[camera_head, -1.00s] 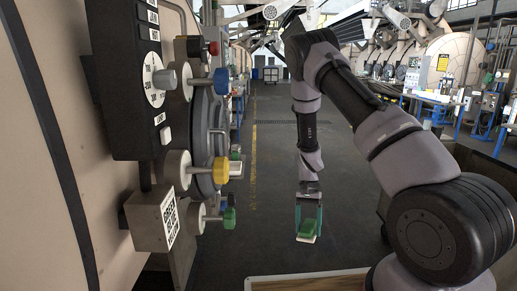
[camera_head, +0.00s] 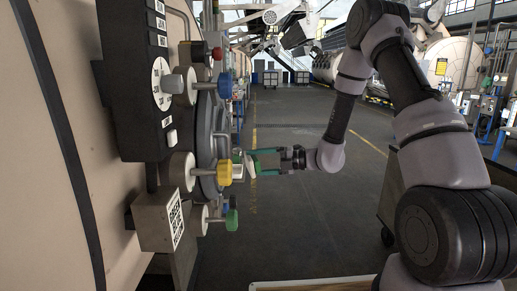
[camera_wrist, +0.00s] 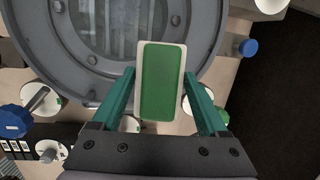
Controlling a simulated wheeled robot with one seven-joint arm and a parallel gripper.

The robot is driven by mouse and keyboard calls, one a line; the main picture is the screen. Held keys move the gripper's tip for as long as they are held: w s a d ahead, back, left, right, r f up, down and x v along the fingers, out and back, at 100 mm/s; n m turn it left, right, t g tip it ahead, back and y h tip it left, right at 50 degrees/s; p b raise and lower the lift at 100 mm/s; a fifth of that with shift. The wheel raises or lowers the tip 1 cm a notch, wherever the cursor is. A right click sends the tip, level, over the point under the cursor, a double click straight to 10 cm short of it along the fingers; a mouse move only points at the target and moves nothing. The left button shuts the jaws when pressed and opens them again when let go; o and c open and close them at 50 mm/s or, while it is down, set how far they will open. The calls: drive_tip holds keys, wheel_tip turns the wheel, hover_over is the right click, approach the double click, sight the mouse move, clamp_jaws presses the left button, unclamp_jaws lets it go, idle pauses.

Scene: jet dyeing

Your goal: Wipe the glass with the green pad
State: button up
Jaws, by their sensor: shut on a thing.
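The green pad (camera_wrist: 162,82) with a white rim is between my gripper's (camera_wrist: 160,92) two teal fingers in the wrist view. In the head view the pad (camera_head: 250,166) shows edge-on at the fingertips, and my gripper (camera_head: 258,163) points left toward the machine. The glass (camera_wrist: 118,27) is a round window in a grey metal ring at the top of the wrist view, partly hidden behind the pad. In the head view the grey ring (camera_head: 206,140) is seen from the side and its glass is hidden. I cannot tell whether the pad touches the glass.
Blue (camera_head: 225,86), yellow (camera_head: 225,172) and green (camera_head: 231,219) valve knobs stick out from the machine beside the ring. A black gauge panel (camera_head: 134,80) is at the left. The aisle floor (camera_head: 300,225) is clear.

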drive_tip(key=w+a+r+m+t, duration=0.2)
drive_tip(key=a+r+m+t, duration=0.1)
drive_tip(key=a+r+t, duration=0.1)
drive_tip(key=shift+w+a+r, duration=0.15)
drive_tip(key=shift+w+a, duration=0.2)
drive_tip(key=shift+a, duration=0.3)
drive_tip(key=shift+a, duration=0.95)
idle(0.6)
drive_tip(key=shift+w, duration=0.1)
drive_tip(key=w, duration=1)
drive_tip(key=shift+w+d, duration=0.15)
drive_tip(key=shift+w, duration=0.15)
idle(0.4)
drive_tip(key=s, duration=1)
drive_tip(key=shift+s, duration=0.4)
idle(0.4)
